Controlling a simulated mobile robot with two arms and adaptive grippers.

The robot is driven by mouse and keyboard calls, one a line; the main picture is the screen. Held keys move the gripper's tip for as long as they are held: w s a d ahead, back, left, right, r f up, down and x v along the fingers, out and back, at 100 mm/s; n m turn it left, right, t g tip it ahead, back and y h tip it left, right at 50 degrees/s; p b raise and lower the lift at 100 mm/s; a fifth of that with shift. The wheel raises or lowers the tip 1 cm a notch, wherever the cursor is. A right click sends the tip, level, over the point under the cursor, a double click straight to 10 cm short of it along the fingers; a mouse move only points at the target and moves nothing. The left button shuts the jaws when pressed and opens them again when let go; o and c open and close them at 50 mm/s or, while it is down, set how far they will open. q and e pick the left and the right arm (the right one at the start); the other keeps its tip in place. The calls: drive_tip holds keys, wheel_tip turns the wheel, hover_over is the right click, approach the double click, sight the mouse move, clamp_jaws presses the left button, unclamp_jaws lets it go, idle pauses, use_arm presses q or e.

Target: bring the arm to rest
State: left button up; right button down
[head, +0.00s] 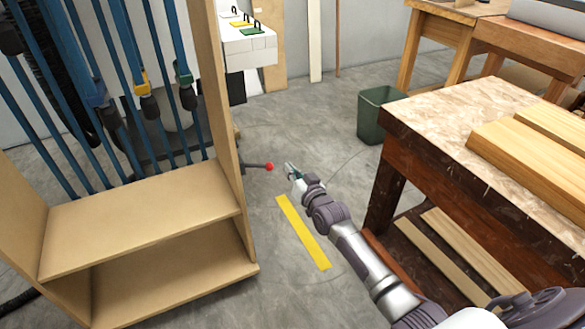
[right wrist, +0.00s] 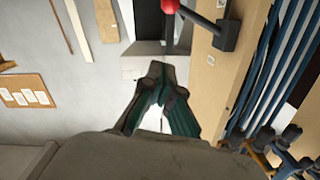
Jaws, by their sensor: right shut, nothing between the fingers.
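My right arm reaches in from the lower right of the head view, over the open floor. Its gripper (head: 291,171) is shut and empty, in front of a lever with a red knob (head: 269,166) on the side of the wooden rack. In the right wrist view the shut gripper (right wrist: 158,72) points toward the red knob (right wrist: 170,6), which shows at the top edge close beyond the fingertips. I see a small gap between the fingers and the knob in the head view. My left gripper is not in view.
The wooden rack (head: 150,205) with blue clamps stands on the left. A workbench (head: 460,120) with wooden boards stands on the right, beside a green bin (head: 380,112). A yellow strip (head: 303,232) marks the floor between them. The floor there is clear.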

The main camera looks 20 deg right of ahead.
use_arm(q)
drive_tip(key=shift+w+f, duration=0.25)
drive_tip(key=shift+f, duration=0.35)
use_arm(e)
drive_tip(key=shift+s, duration=0.5)
